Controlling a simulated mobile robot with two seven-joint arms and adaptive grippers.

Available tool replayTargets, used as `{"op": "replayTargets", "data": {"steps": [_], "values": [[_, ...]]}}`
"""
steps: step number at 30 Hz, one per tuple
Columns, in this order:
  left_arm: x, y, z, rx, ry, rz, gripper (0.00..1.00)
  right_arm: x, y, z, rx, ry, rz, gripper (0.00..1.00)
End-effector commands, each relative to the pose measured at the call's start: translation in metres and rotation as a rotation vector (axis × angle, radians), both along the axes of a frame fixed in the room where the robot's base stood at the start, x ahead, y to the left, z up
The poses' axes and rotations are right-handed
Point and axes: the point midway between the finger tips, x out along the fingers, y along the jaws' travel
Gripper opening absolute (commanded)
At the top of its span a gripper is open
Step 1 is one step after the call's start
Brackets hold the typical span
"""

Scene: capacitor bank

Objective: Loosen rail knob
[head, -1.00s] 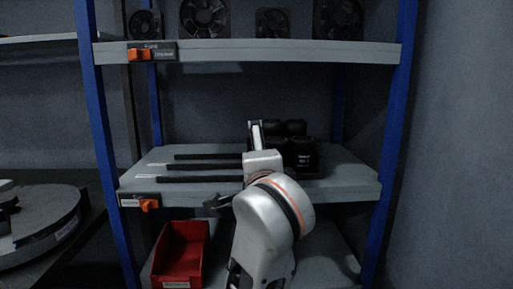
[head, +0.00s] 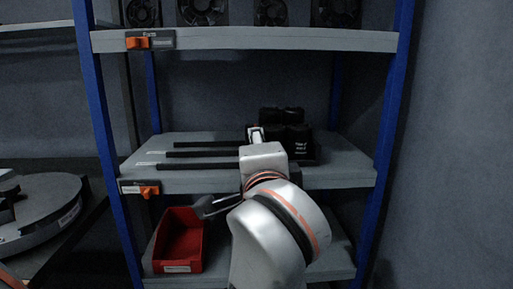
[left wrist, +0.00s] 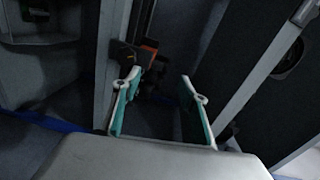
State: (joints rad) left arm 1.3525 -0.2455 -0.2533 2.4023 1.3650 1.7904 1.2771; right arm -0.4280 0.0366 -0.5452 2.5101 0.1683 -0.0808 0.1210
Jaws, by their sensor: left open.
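An orange rail knob (head: 149,190) sits on a dark label plate on the middle shelf's front edge, at its left end. A second orange knob (head: 137,42) sits on the top shelf's edge. My left gripper (head: 210,206) is below the middle shelf's front edge, to the right of the lower knob and apart from it; my own wrist partly hides it. In the left wrist view the fingers (left wrist: 160,76) with teal pads are spread and empty. An orange knob (left wrist: 149,46) on a dark plate shows just beyond the left fingertip. My right gripper is not in view.
Black rods (head: 200,166) and black capacitor blocks (head: 285,130) lie on the middle shelf (head: 345,170). A red bin (head: 180,240) stands on the lower shelf, under the gripper. Blue posts (head: 105,140) bound the rack. Black fans (head: 270,12) stand on top.

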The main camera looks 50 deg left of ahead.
Motion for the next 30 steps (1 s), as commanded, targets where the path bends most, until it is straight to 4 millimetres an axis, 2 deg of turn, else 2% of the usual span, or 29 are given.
{"op": "replayTargets", "data": {"steps": [12,30], "values": [[-0.016,-0.019,-0.001,-0.001,0.002,0.0,0.43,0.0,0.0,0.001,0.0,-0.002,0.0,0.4],[-0.018,-0.021,0.001,0.008,0.009,-0.001,0.43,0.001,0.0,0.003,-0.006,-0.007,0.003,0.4]]}}
